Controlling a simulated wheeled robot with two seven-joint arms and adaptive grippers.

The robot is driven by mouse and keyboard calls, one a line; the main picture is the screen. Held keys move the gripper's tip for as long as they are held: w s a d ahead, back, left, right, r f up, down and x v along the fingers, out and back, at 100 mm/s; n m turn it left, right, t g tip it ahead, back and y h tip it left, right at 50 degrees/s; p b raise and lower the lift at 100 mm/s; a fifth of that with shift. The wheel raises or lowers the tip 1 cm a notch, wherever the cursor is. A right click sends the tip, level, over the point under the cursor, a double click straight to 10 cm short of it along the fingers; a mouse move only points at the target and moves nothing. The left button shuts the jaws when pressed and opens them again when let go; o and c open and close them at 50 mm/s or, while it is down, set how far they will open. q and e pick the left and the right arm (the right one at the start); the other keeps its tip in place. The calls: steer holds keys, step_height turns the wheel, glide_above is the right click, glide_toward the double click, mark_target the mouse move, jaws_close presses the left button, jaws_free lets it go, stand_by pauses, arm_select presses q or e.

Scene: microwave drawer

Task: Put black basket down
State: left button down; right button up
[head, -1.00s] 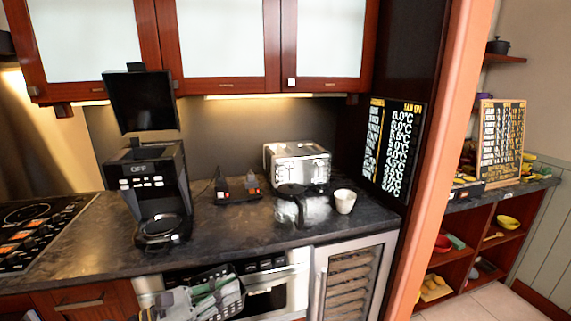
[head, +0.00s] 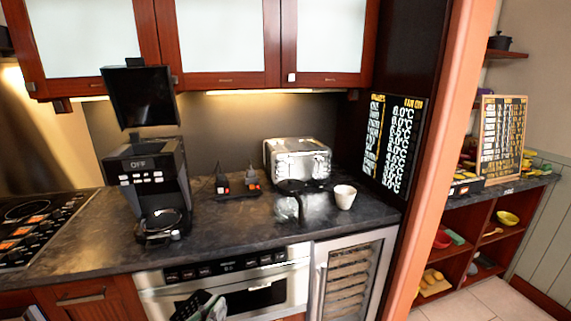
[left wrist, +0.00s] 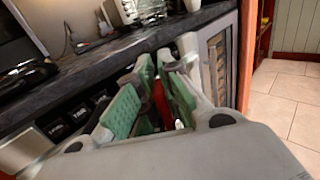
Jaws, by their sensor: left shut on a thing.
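My left gripper (head: 205,305) is low at the bottom edge of the head view, in front of the microwave drawer. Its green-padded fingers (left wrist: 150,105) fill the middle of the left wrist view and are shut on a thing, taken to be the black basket. Dark parts show at the fingers in the head view, but the basket's outline cannot be made out. The microwave drawer (head: 280,290) sits under the counter and appears shut. My right gripper is not in view.
The dark counter (head: 235,225) carries a black coffee machine (head: 148,185), a toaster (head: 300,160), a glass pot (head: 305,208) and a white cup (head: 344,197). A wine cooler (head: 350,285) stands right of the drawer. Tiled floor (left wrist: 285,105) is clear at right.

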arm_select(q)
steer(key=a+f+n+y, duration=0.1)
steer(key=f+y, duration=0.1)
steer(key=f, duration=0.1)
steer(key=w+a+f+n+t+y, duration=0.1)
steer(key=f+n+y, duration=0.1)
steer(key=f+y, duration=0.1)
steer(key=w+a+f+n+y, duration=0.1)
steer(key=a+f+n+y, duration=0.1)
steer(key=f, duration=0.2)
steer(key=shift+t+y, duration=0.4)
steer(key=shift+w+d+r, duration=0.15)
steer(key=shift+d+r, duration=0.1)
steer(key=shift+r, duration=0.3)
steer(key=shift+d, duration=0.1)
steer(key=shift+s+a+f, duration=0.2)
steer(key=shift+a+f, duration=0.1)
steer(key=shift+f, duration=0.15)
